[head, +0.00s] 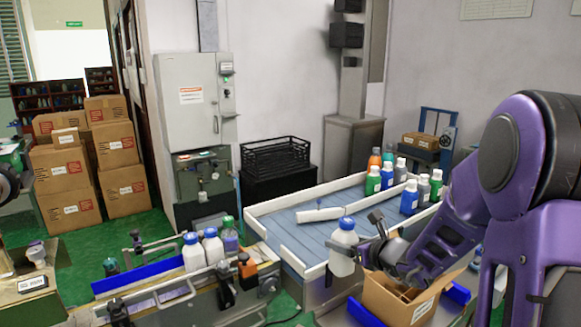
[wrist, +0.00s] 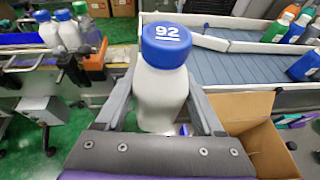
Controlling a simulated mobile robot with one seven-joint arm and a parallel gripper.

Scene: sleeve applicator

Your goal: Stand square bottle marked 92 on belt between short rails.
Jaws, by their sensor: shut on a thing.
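The bottle marked 92 is white with a blue cap. It shows in the head view (head: 342,262) and in the wrist view (wrist: 160,95), with 92 printed on the cap. My gripper (wrist: 160,118) is shut on its body, one finger on each side, and holds it upright. In the head view my gripper (head: 368,250) is in front of the wide grey-blue belt (head: 285,217), beside the open carton. A narrow line (head: 165,294) with metal rails lies at the lower left. Two blue-capped white bottles (head: 192,252) and a purple, green-capped bottle (head: 229,240) stand there.
An open cardboard carton (head: 395,305) stands below my gripper. White side rails (head: 275,246) edge the wide belt, and a white bar (head: 320,214) lies across part of it. Several coloured bottles (head: 409,197) stand at its right. Much of the belt's left half is bare.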

